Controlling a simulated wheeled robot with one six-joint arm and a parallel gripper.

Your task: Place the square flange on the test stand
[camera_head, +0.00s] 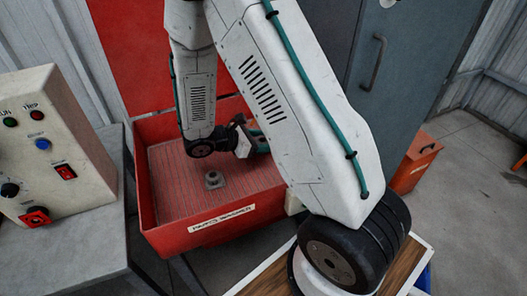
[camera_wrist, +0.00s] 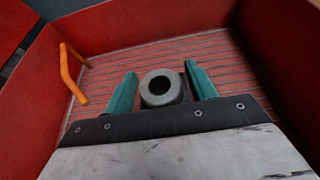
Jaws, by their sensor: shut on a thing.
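My gripper (camera_wrist: 161,80) is low inside the red bin (camera_head: 223,228), with its teal fingers on either side of a grey part. This part, the square flange (camera_wrist: 160,92) as far as I can tell, shows a round hollow hub; its base is mostly hidden. In the head view my gripper (camera_head: 258,144) is partly behind my own arm, and the held part is hidden there. Another grey piece (camera_head: 213,180) with a squarish base and round boss lies on the bin's ribbed floor, apart from my gripper. I cannot make out the test stand.
A control box (camera_head: 40,140) with buttons stands on a grey table (camera_head: 75,225) left of the bin. An orange bar (camera_wrist: 72,72) shows by the bin's wall in the wrist view. A grey cabinet (camera_head: 405,75) and an orange box (camera_head: 414,163) stand to the right.

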